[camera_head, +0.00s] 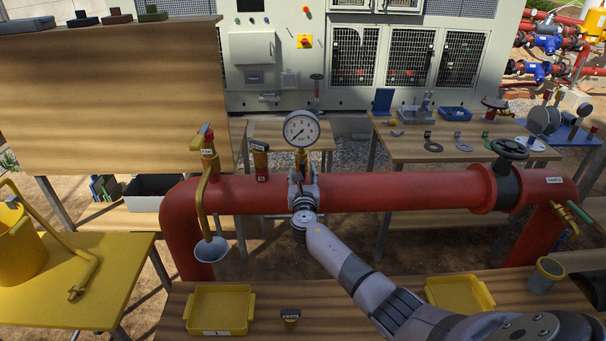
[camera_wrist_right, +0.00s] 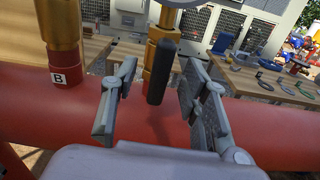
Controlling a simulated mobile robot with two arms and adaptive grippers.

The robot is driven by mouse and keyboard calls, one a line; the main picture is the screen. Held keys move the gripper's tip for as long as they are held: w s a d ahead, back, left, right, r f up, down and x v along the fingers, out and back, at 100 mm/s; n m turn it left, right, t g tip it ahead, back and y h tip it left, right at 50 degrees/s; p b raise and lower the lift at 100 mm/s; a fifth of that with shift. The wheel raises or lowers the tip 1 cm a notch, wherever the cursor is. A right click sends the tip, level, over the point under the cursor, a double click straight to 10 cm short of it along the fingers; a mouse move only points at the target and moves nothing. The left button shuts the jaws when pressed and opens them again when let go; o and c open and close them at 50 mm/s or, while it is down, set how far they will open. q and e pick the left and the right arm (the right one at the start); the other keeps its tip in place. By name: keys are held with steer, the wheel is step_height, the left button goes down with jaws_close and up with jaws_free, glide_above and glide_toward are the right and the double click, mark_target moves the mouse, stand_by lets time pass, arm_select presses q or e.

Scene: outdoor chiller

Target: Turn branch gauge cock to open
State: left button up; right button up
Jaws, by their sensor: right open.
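The branch gauge cock is a brass fitting (camera_wrist_right: 157,35) under the round white-faced pressure gauge (camera_head: 301,129), on top of the red pipe (camera_head: 390,192). Its black lever (camera_wrist_right: 162,72) shows in the right wrist view, pointing down and slightly tilted in front of the brass. My right gripper (camera_head: 303,185) is at the cock in the head view and hides most of it. In the right wrist view the right gripper (camera_wrist_right: 160,90) is open, with one finger on each side of the lever and gaps visible on both sides. My left gripper is not in view.
A brass fitting labelled B (camera_wrist_right: 64,60) stands left of the cock. Farther left are a brass valve with a bent tube (camera_head: 203,190) and a grey funnel (camera_head: 211,249). A black handwheel (camera_head: 509,149) is on the right. Yellow trays (camera_head: 218,309) lie on the front bench.

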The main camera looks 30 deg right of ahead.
steer(key=o, duration=0.3)
steer(key=shift+p+v, duration=0.95)
steer(key=shift+v, duration=2.55)
steer(key=shift+s, duration=0.15)
steer(key=v, duration=1.2)
